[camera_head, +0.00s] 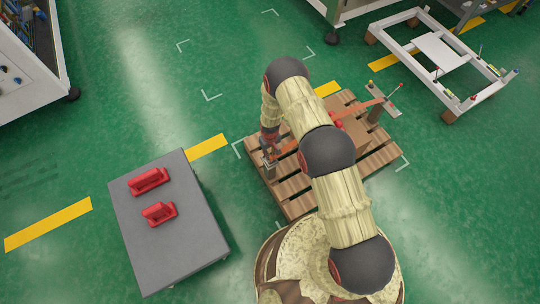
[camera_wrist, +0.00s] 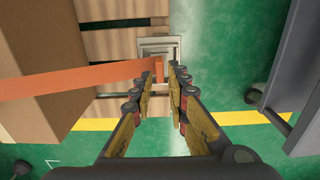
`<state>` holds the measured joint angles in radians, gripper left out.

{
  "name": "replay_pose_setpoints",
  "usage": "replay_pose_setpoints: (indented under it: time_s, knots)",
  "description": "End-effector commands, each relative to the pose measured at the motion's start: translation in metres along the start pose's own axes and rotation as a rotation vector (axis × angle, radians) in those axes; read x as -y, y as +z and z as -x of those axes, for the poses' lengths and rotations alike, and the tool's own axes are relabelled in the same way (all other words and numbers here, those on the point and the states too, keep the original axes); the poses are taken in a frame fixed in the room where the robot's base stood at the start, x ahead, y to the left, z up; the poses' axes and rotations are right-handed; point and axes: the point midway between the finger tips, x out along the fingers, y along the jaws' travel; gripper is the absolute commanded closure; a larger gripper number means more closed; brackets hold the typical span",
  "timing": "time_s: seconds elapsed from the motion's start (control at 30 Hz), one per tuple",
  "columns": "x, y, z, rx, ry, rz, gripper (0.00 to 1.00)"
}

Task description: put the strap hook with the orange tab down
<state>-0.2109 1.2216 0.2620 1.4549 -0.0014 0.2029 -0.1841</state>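The strap hook (camera_wrist: 158,45) is a pale metal frame at the end of the pallet's slats in the wrist view. Its upright orange tab (camera_wrist: 158,68) stands between my fingertips. The orange strap (camera_wrist: 70,83) runs from there to the left, across the cardboard box. My gripper (camera_wrist: 161,70) has its fingers on either side of the tab, with a narrow gap showing at the right finger. In the head view my gripper (camera_head: 269,158) is low at the pallet's left edge. My arm hides part of the strap and box there.
The wooden pallet (camera_head: 296,206) carries the cardboard box (camera_head: 352,133). A grey table (camera_head: 187,233) with two red pieces (camera_head: 149,181) stands to the left. A white frame cart (camera_head: 405,42) is at the upper right. Green floor between is clear.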

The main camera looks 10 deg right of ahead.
Motion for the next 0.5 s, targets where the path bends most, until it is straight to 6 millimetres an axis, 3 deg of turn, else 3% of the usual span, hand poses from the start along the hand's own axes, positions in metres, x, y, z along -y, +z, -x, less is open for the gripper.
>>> replay_pose_setpoints:
  time_s: [0.03, 0.2, 0.5]
  knots:
    - [0.000, -0.001, 0.017, -0.002, 0.000, 0.000, 0.84]
    - [0.000, -0.001, 0.049, -0.002, 0.000, 0.000, 0.84]
    - [0.000, 0.000, 0.077, 0.000, 0.000, 0.000, 0.84]
